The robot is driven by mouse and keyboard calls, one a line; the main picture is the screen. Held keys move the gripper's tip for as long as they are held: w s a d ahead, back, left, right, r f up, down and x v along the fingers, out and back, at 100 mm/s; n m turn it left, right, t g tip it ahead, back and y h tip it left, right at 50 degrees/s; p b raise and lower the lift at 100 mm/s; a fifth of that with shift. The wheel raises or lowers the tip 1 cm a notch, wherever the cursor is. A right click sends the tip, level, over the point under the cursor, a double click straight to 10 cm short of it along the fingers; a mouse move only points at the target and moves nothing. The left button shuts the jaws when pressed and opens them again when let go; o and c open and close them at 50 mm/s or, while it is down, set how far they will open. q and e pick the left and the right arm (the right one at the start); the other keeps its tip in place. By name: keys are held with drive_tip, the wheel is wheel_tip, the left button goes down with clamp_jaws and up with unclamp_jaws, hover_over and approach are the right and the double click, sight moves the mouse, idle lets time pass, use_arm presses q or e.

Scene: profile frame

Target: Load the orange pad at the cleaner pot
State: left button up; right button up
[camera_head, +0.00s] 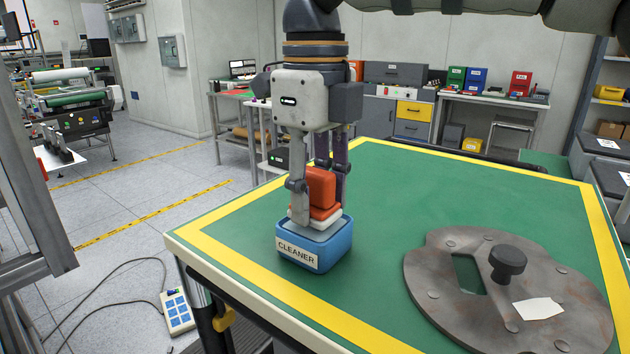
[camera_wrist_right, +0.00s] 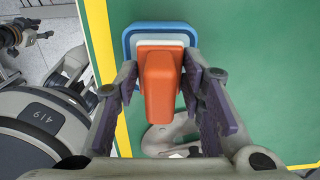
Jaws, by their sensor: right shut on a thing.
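The orange pad (camera_head: 321,188) has a block-like grip on a wider orange plate, with a white layer under it. It also shows from above in the right wrist view (camera_wrist_right: 158,85). My right gripper (camera_head: 318,200) points down and is shut on its grip. The pad is over the mouth of the blue cleaner pot (camera_head: 327,251), with its white layer at the rim. I cannot tell how deep it sits. The pot stands upright near the table's left edge, its CLEANER label facing front left. My left gripper is not in view.
The green table (camera_head: 400,185) has a yellow border. A grey metal plate (camera_head: 440,285) with a black knob (camera_head: 508,262) and a white paper piece lies to the right of the pot. The table's far middle is clear. A pendant (camera_head: 178,312) with a cable lies beyond the left edge.

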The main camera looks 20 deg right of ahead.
sight(316, 170)
drive_tip(key=shift+f, duration=0.65)
idle(1.6)
drive_tip(key=shift+r, duration=3.6)
drive_tip(key=shift+f, duration=0.1)
